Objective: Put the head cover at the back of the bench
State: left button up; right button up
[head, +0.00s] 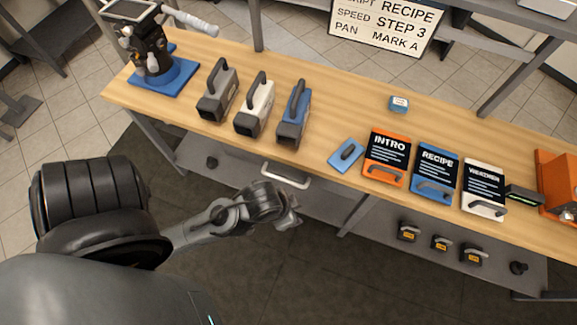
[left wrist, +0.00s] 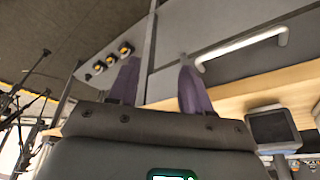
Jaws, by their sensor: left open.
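A small flat blue piece with a dark handle (head: 346,154) lies near the front edge of the bench (head: 330,118); it may be the head cover, but no label on it is readable. At the back left of the bench, a dark camera-like head with a grey handle stands on a blue base (head: 178,78). My left gripper (head: 291,208) is in front of the bench, below its top and apart from everything on it. In the left wrist view its two fingers (left wrist: 157,85) are spread with nothing held between them. My right gripper is not in view.
Three handled cases, grey (head: 217,92), white (head: 254,104) and blue (head: 293,115), stand left of centre. Orange, blue and white labelled boards (head: 435,172) line the front right. A small blue block (head: 399,103) sits near the back. A white drawer handle (head: 286,175) juts below the top.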

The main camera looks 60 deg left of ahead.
pick_arm(q)
jog(key=shift+s+a+r+g, duration=0.1)
jog(key=shift+s+r+g, duration=0.15)
jog(key=shift+s, duration=0.35)
